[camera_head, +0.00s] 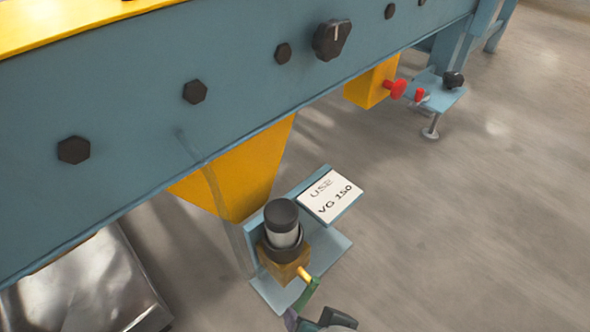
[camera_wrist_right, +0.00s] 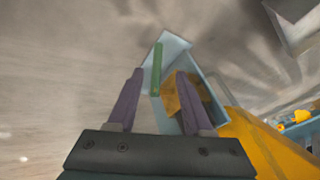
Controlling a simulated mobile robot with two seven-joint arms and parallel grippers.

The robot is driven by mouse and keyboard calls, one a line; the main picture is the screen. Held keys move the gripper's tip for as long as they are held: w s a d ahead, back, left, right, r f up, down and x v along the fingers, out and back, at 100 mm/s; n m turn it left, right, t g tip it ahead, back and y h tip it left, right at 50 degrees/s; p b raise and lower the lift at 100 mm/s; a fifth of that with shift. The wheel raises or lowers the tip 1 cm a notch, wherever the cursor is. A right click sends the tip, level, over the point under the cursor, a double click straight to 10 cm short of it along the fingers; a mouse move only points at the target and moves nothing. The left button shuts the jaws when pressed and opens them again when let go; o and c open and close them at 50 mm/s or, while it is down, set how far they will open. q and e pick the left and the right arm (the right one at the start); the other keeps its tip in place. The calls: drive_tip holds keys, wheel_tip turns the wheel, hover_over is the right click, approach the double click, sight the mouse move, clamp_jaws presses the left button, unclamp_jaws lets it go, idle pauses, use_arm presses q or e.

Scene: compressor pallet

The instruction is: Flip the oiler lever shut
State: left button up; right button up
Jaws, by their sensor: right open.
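The oiler (camera_head: 283,228) has a black cap, a clear bowl and a brass body, and stands upright on a blue bracket (camera_head: 342,243). Its green lever (camera_head: 308,293) sticks out from the brass stem towards the bottom of the head view. My right gripper (camera_head: 316,323) is at the bottom edge there, close to the lever's free end. In the right wrist view the green lever (camera_wrist_right: 157,68) shows between the two open fingers, nearer the left one; contact cannot be told. My left gripper is not in view.
A white card (camera_head: 330,196) reading "USE VG 150" is on the bracket. A blue beam (camera_head: 240,70) with black bolts and a black knob (camera_head: 331,39) runs above. A yellow gusset (camera_head: 240,170) is behind the oiler.

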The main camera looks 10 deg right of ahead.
sight(300, 308)
drive_tip(key=b+x, duration=0.9)
drive_tip(key=shift+w+d+f, duration=0.2)
drive_tip(key=shift+w+d, duration=0.05)
drive_tip(key=shift+d, duration=0.05)
drive_tip(key=shift+w+f, duration=0.2)
drive_tip(key=shift+d, duration=0.1)
drive_tip(key=c, duration=0.3)
clamp_jaws()
